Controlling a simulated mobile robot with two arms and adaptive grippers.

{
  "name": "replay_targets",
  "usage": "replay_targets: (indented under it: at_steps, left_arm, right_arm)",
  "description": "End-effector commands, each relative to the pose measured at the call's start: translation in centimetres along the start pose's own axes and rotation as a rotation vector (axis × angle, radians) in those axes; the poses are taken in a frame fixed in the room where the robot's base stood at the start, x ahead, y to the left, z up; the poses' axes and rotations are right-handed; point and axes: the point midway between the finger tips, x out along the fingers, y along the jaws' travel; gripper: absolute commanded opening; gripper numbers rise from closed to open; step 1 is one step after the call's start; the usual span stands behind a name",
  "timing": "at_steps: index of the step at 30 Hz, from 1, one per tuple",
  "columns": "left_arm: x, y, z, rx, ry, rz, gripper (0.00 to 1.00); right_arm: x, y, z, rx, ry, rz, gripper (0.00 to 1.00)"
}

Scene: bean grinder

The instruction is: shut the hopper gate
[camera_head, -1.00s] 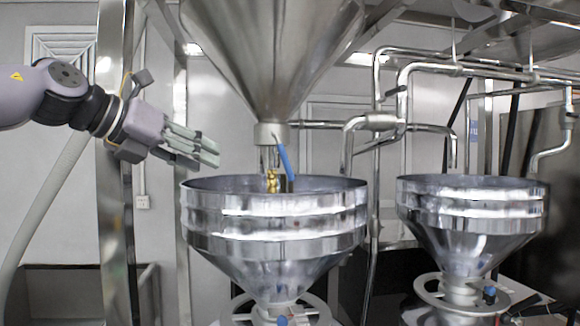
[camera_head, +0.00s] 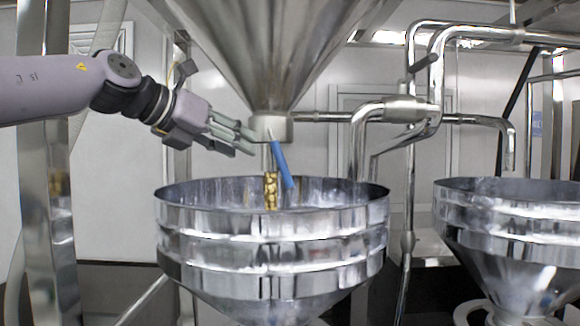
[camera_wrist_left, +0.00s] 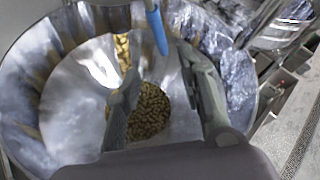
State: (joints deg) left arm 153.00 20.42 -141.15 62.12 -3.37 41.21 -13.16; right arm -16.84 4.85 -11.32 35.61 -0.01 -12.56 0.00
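The hopper gate sits at the pale outlet collar (camera_head: 270,127) under the large steel hopper (camera_head: 268,50). Its blue handle (camera_head: 282,165) hangs down, tilted with the lower end to the right. Golden beans (camera_head: 270,190) show in a stream below the outlet, above the steel funnel (camera_head: 270,225). My left gripper (camera_head: 248,142) is just left of the outlet and handle, apparently not touching. In the left wrist view my gripper (camera_wrist_left: 158,62) is open and empty, with the blue handle (camera_wrist_left: 156,28) ahead, between the finger directions. My right gripper is out of view.
Beans (camera_wrist_left: 150,110) lie in the funnel's bottom. A second steel funnel (camera_head: 510,215) stands to the right. A bent steel pipe (camera_head: 362,130) rises right of the outlet, and a steel post (camera_head: 55,190) stands at the left.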

Motion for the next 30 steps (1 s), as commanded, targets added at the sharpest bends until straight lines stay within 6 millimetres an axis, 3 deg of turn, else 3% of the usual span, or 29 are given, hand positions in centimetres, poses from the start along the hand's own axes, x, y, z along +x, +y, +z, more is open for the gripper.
replay_targets:
  at_steps: [3,7,18,24,30]
  left_arm:
    - [2.6,-0.1,0.3,-0.001,0.007,0.001,0.36]
    - [5.5,-0.2,0.3,-0.001,0.006,0.001,0.36]
    - [12.7,-0.1,0.3,-0.001,0.004,0.001,0.36]
    - [14.6,0.0,0.1,0.0,0.001,0.001,0.36]
    - [14.9,0.0,0.0,-0.001,0.0,0.0,0.36]
  right_arm:
    - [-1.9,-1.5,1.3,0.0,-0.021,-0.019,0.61]
    - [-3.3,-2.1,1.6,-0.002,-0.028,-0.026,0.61]
    - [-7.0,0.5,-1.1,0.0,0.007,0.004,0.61]
    - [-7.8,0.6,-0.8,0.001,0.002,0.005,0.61]
    - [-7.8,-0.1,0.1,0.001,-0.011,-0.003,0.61]
